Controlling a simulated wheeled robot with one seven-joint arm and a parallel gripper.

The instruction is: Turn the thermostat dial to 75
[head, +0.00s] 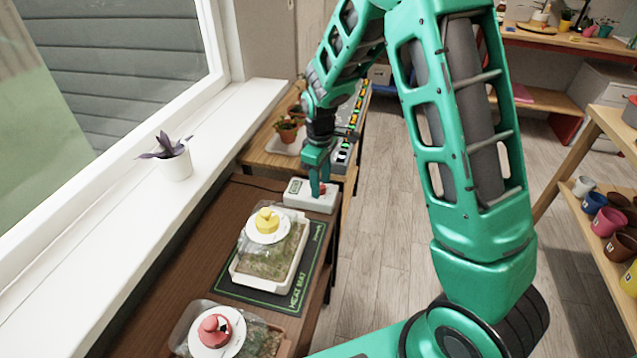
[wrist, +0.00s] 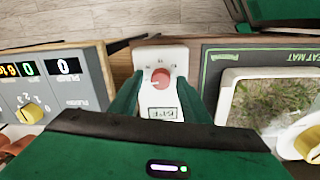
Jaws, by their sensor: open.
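The thermostat (head: 301,197) is a white box at the far end of the brown bench in the head view. It also shows in the wrist view (wrist: 172,55), with a red round dial (wrist: 160,77) that has a white pointer mark. Its small display (wrist: 163,113) appears upside down, and I cannot read the number surely. My gripper (head: 318,188) points down over the thermostat. In the wrist view my gripper (wrist: 160,84) is open, with one green finger on each side of the dial. Whether the fingers touch the dial is unclear.
Another lidded tray with a red knob (head: 212,326) is nearer. A grey control panel (wrist: 72,85) with a yellow dial stands beside the thermostat. A potted plant (head: 173,160) is on the sill.

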